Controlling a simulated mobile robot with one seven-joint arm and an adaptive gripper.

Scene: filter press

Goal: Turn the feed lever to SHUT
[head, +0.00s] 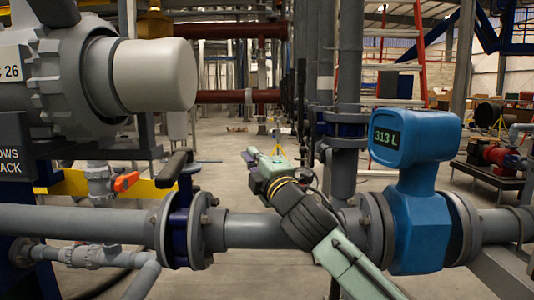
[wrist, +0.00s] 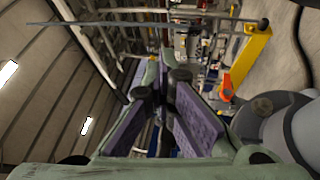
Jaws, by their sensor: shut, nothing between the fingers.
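A black lever handle (head: 175,167) sits on top of the dark blue valve (head: 180,225), on the thick grey pipe at the left in the head view. No OPEN or SHUT mark is readable, so I cannot tell its named position. My gripper (head: 252,156) is to the right of this handle and apart from it, above the pipe. In the wrist view my gripper (wrist: 163,88) has its purple-padded fingers together at the tips, with nothing between them. The black handle is not clearly seen in the wrist view.
A smaller valve has an orange handle (head: 126,181), also in the wrist view (wrist: 227,86). A blue flow meter (head: 415,190) reading 313 L stands right of my arm. A large grey cylinder (head: 155,75) overhangs at upper left. A yellow beam (head: 75,184) runs behind.

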